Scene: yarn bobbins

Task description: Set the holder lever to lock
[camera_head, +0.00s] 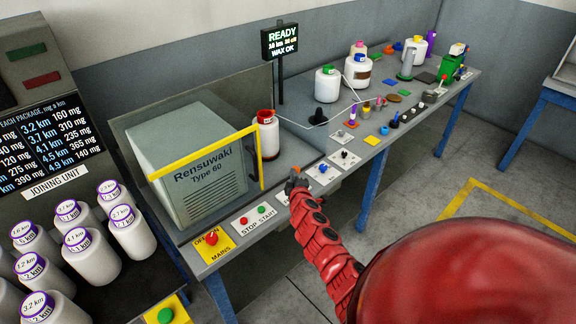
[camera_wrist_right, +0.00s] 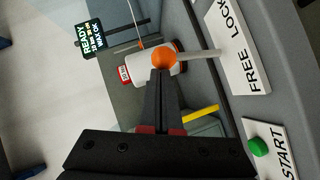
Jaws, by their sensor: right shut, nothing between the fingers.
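The holder lever has an orange ball knob (camera_wrist_right: 164,59) on a pale rod (camera_wrist_right: 198,54). The rod stands out from a white plate (camera_wrist_right: 238,50) marked FREE and LOCK. I cannot tell which word the lever points to. My right gripper (camera_wrist_right: 161,76) is shut and empty, its fingertips at the knob, touching or almost touching it. In the head view the right gripper (camera_head: 297,180) is at the table's front edge and hides most of the lever and part of its plate (camera_head: 282,197). My left gripper is out of view.
START and STOP buttons (camera_head: 253,216) lie left of the lever; a blue-knobbed switch plate (camera_head: 322,172) lies right. A READY display (camera_head: 280,41) stands behind.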

